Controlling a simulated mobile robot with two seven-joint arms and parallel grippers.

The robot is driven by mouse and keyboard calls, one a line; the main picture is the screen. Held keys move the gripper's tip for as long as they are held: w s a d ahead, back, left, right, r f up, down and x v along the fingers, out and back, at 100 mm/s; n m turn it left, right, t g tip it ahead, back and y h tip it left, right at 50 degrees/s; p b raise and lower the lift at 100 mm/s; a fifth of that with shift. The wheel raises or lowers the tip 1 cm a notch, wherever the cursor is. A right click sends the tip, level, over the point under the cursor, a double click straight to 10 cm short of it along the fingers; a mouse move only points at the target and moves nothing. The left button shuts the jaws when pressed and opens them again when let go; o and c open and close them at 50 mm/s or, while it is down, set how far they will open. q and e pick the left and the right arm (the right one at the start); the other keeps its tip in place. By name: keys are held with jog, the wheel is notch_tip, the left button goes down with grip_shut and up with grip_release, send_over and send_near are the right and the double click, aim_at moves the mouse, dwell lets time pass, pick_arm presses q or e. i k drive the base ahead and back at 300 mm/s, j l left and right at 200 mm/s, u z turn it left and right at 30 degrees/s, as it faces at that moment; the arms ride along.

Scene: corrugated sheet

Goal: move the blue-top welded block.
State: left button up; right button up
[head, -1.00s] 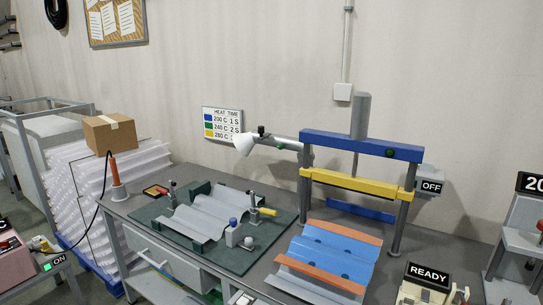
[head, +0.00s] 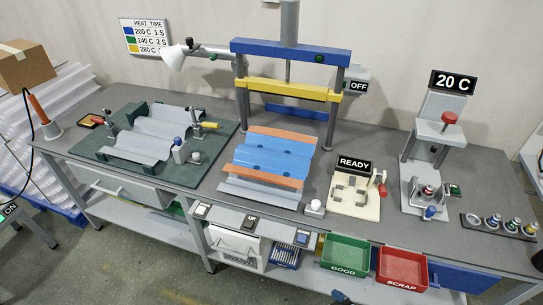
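I cannot make out for certain which thing is the blue-top welded block. A tray (head: 484,231) at the right end of the bench holds several small round pieces with coloured tops. One of them, a piece with a bluish top (head: 493,221), is left of the middle of that row. A blue-top post (head: 178,146) stands on the green fixture plate at the left. A small blue part (head: 430,213) sits at the front of the 20 C station.
A press (head: 290,88) marked OFF stands behind a blue corrugated sheet (head: 262,157) with orange strips. A READY fixture (head: 352,195) sits to its right. Green GOOD (head: 345,251) and red SCRAP (head: 403,267) bins hang at the front edge. Bare bench lies between READY and 20 C.

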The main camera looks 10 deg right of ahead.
aim_at(273, 165)
jog(key=i+j+z, duration=0.15)
jog(key=j, duration=0.5)
jog(key=i+j+z, duration=0.15)
jog(key=j, duration=0.5)
jog(key=i+j+z, duration=0.15)
jog(key=j, duration=0.5)
jog(key=i+j+z, duration=0.15)
jog(key=j, duration=0.5)
